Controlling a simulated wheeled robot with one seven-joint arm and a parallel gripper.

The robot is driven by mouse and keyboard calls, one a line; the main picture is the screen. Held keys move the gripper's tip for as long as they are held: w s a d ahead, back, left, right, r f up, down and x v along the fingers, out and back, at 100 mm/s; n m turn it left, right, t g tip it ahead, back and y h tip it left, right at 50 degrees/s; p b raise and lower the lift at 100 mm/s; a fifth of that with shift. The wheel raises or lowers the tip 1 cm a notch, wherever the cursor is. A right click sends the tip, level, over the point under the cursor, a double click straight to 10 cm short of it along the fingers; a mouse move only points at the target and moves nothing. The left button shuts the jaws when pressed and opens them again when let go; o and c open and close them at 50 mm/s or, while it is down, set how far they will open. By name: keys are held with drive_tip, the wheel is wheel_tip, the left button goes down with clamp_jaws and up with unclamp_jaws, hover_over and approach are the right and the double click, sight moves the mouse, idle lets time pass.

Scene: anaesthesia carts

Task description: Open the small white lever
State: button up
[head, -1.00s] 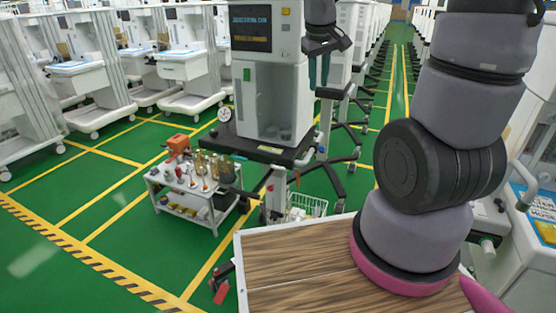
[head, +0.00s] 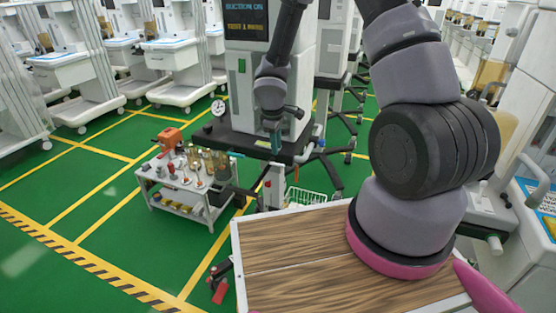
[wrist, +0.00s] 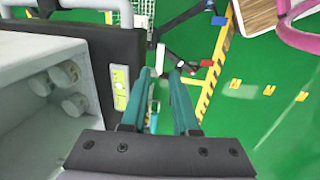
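My gripper (head: 275,143) points down at the front edge of the black base of the near white cart (head: 262,85). In the wrist view its two teal fingers (wrist: 163,72) are apart, with green floor showing between them. A small white upright piece (wrist: 160,57), which may be the white lever, shows just beyond the fingertips; I cannot tell whether they touch it. A small pale blue piece (wrist: 153,112) shows between the fingers, partly hidden. The black base edge (wrist: 125,50) with a yellow-green label panel (wrist: 121,87) lies left of the fingers.
A small white trolley (head: 185,195) with bottles and tools stands left of the cart. A wooden-topped table (head: 290,262) is in front of me. A white wire basket (head: 305,197) and black cart legs are near the base. Green floor is free at left.

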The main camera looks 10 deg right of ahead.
sight(278, 165)
drive_tip(key=f, duration=0.4)
drive_tip(key=w+f, duration=0.1)
drive_tip(key=f, duration=0.2)
drive_tip(key=shift+d, duration=0.4)
clamp_jaws()
